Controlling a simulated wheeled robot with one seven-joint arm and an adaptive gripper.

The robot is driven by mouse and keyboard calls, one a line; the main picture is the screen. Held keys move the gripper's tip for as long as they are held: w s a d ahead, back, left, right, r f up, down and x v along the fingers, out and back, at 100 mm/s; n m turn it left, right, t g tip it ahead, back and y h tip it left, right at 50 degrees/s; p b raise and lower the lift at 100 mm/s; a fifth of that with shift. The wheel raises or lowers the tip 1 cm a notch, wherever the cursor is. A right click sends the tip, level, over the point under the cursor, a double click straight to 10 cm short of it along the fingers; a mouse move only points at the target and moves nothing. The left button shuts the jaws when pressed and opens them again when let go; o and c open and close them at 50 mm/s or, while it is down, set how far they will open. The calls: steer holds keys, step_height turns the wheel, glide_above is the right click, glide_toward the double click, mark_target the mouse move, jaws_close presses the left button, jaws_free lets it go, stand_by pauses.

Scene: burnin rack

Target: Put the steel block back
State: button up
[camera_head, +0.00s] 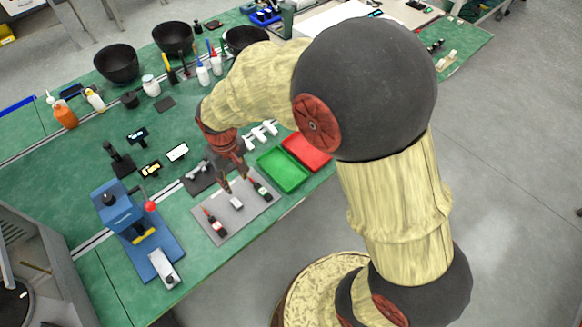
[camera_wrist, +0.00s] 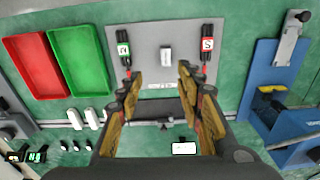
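A small pale, silvery block (camera_head: 236,202), which looks like the steel block, lies on a grey plate (camera_head: 208,240). In the wrist view the block (camera_wrist: 166,56) lies between a black piece with a green label (camera_wrist: 124,47) and a black piece with a red label (camera_wrist: 207,43). My gripper (camera_head: 235,182) is above the plate, pointing down. In the wrist view my gripper (camera_wrist: 160,76) is open and empty, its fingers wide apart. The block shows in line with the gap, beyond the fingertips, and seems untouched.
A blue lever press (camera_head: 118,208) with a metal piece (camera_head: 163,268) at its front stands left of the plate. A green tray (camera_head: 284,170) and a red tray (camera_head: 307,152) lie to the right. Bottles and black bowls (camera_head: 116,64) stand at the back.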

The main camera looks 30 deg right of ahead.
steer(key=s+d+r+m+t, duration=0.1)
steer(key=s+d+r, duration=0.3)
steer(key=r, duration=0.4)
steer(key=s+d+r+m+t, duration=0.1)
steer(key=s+d+r+t, duration=0.15)
steer(key=r, duration=0.45)
steer(key=s+d+r+t, duration=0.1)
steer(key=s+d+r, duration=0.2)
steer(key=s, duration=0.3)
steer(key=s+d+r+m, duration=0.1)
steer(key=s+d+r, duration=0.2)
steer(key=s, duration=0.3)
steer(key=shift+r+t, duration=0.35)
steer(key=shift+w, duration=0.1)
step_height(320, 180, down, 3)
steer(key=b, duration=0.2)
steer(key=shift+r+b, duration=0.2)
steer(key=shift+b, duration=0.1)
